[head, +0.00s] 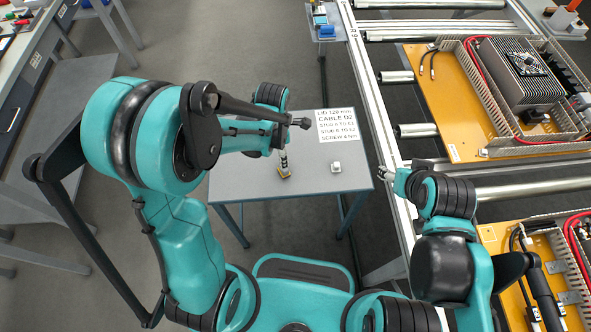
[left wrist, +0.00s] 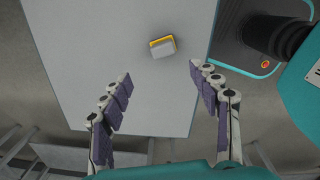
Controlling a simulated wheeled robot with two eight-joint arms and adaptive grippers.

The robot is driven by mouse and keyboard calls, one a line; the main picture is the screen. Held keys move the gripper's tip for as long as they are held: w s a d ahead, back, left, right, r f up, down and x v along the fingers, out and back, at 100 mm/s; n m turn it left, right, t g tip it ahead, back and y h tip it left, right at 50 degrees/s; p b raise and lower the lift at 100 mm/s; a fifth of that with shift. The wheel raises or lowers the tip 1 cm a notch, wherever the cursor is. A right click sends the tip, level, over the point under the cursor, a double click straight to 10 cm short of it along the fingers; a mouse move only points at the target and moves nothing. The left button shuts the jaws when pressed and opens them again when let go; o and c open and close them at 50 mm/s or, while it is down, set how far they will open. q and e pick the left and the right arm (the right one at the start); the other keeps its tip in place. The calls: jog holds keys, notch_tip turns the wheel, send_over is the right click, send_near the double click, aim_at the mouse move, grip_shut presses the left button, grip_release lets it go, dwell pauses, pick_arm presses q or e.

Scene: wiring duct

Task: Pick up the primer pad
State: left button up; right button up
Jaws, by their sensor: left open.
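A small grey block with a yellow edge (head: 285,175), which I take for the primer pad, lies on the grey side table (head: 235,183). It also shows in the left wrist view (left wrist: 162,47), flat on the table top. My left gripper (left wrist: 161,74) is open and empty, its fingers spread to either side of the pad's line, with the pad ahead of the fingertips. In the head view my left gripper (head: 284,158) hangs just above the pad and partly hides it. My right gripper (head: 389,171) is by the table's right edge, too small to judge.
A small white block (head: 336,167) stands on the table right of the pad. A printed sheet (head: 338,125) lies at the table's back right. A rail conveyor (head: 385,140) carries yellow panels with ducts on the right. The table's front left is clear.

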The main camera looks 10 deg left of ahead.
pick_arm(q)
jog(key=shift+w+d+f+n, duration=0.1)
jog(key=shift+d+f+n, duration=0.2)
jog(key=shift+f, duration=0.25)
jog(key=shift+w+d+f+n, duration=0.1)
jog(key=shift+d+f+n, duration=0.1)
jog(key=shift+f+n, duration=0.3)
notch_tip(320, 180, down, 3)
jog(key=shift+r+b, duration=0.1)
jog(key=shift+b, duration=0.6)
notch_tip(320, 180, down, 5)
jog(key=b, duration=0.2)
jog(key=shift+s+b, duration=0.15)
jog(key=shift+b, duration=0.2)
jog(key=shift+r, duration=0.1)
jog(key=c, duration=1.1)
jog(key=shift+r, duration=0.1)
